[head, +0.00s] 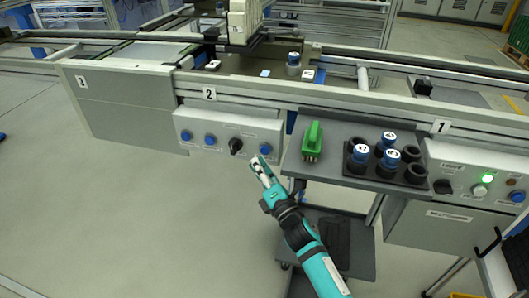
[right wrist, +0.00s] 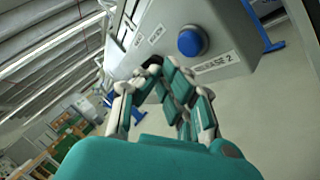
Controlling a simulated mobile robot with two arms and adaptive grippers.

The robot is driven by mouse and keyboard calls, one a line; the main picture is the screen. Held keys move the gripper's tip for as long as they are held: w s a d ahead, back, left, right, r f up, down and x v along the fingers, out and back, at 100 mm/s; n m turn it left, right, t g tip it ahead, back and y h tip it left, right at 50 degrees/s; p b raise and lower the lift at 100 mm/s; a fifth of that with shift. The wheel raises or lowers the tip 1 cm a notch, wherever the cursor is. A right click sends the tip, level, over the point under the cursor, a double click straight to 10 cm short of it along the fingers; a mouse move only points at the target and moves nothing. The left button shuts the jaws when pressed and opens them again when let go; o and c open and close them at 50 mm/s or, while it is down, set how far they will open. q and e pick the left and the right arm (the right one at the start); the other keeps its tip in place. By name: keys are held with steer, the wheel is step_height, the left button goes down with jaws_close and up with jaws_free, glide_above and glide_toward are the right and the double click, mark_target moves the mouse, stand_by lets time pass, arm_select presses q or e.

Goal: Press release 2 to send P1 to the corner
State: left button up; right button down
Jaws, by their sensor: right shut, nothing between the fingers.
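The release 2 button is a round blue button (right wrist: 190,43) with a "RELEASE 2" label on a grey box in the right wrist view. In the head view it appears as the blue button (head: 265,149) at the right end of the panel (head: 228,130) under sign 2. My right gripper (head: 257,162) is shut and empty, just in front of and below that button. In the right wrist view its fingertips (right wrist: 158,66) are close to the box, left of and below the button. I cannot read which pallet is P1. My left gripper is not in view.
A green tool (head: 312,142) and a black holder with blue-capped cylinders (head: 361,153) stand on the shelf right of the panel. A conveyor runs behind, carrying a blue-topped cylinder (head: 293,60). Panel 1 (head: 480,180) is far right. Floor left of my arm is clear.

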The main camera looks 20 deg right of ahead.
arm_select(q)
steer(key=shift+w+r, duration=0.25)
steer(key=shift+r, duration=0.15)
arm_select(e)
steer(key=shift+w+d, duration=0.3)
steer(key=shift+w, duration=0.1)
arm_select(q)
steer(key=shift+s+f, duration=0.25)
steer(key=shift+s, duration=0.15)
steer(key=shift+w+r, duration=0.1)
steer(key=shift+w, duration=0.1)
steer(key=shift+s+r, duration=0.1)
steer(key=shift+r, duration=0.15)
arm_select(e)
steer(key=shift+w+d, duration=0.3)
steer(key=shift+w, duration=0.15)
stand_by(0.4)
